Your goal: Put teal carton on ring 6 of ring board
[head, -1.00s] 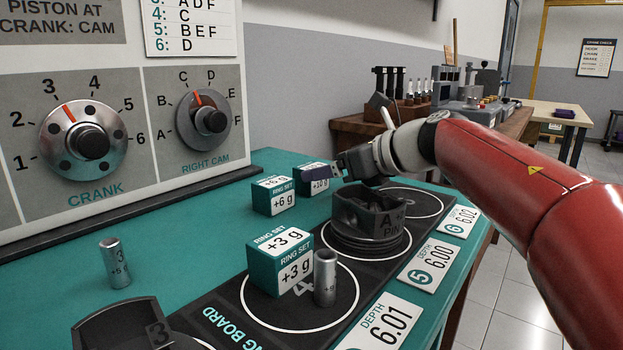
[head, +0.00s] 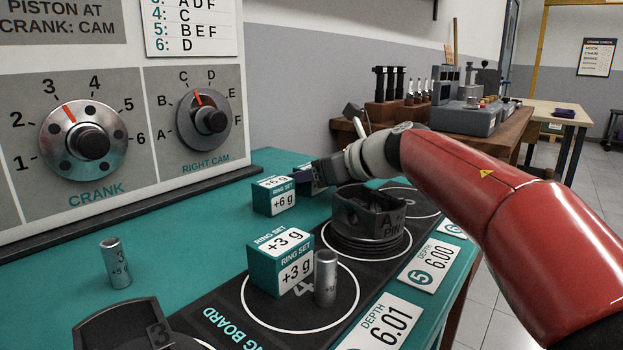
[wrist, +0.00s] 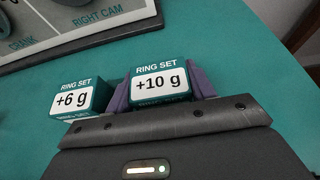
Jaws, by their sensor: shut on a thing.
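My gripper (head: 318,175) is low over the back of the bench in the head view. In the wrist view its purple fingers (wrist: 118,98) sit on both sides of a teal and white ring set carton marked +10 g (wrist: 160,86), shut on it. The gripper mostly hides this carton in the head view. Ring 6 (head: 424,203) is a white circle at the far right end of the black ring board (head: 205,310). Nothing shows standing on its visible part; my arm passes above it.
A +6 g carton (head: 274,196) stands just left of the gripper. The piston marked A (head: 368,215) stands on the neighbouring ring. A +3 g carton (head: 280,262) and a metal pin (head: 326,278) stand on ring 4. Another pin (head: 115,262) stands on the teal top.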

